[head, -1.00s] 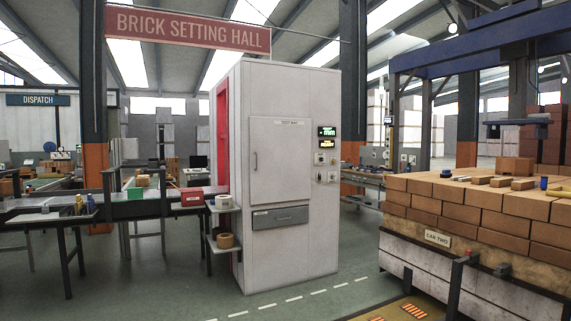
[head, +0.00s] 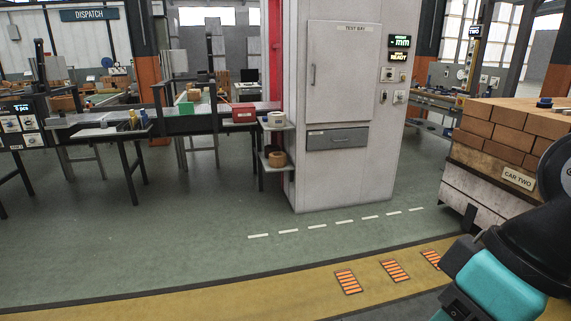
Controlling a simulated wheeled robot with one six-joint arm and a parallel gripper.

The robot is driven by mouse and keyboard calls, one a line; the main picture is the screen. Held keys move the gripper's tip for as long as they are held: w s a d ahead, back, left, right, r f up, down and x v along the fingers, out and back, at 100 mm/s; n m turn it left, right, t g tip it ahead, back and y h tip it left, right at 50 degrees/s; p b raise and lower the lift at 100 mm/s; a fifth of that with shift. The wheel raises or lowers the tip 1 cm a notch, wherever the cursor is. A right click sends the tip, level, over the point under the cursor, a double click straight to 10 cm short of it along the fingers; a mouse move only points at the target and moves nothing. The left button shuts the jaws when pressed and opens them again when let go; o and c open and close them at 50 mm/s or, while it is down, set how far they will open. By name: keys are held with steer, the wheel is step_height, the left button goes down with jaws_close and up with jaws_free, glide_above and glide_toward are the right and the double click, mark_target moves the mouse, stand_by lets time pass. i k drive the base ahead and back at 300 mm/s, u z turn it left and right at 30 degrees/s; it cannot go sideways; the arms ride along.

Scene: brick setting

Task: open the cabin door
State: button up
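The white cabin (head: 384,150) stands right of the middle in the head view. Its door (head: 338,75), under a "TEST BAY" label, looks shut. A slim vertical handle (head: 313,75) is on the door's left side. A grey drawer front (head: 337,139) sits below the door. Part of my arm, black and teal, shows at the lower right, well apart from the cabin. My gripper is not in view.
Green floor (head: 200,215) lies open before the cabin, with a dashed white line and a yellow strip (head: 300,290). A conveyor and side shelves (head: 277,160) adjoin the cabin's left. Stacked bricks on car two (head: 490,190) stand at right.

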mark_target(343, 57)
steer(key=u, duration=0.65)
steer(key=i, duration=4.15)
steer(key=z, duration=1.1)
steer(key=i, duration=1.25)
steer(key=z, duration=0.75)
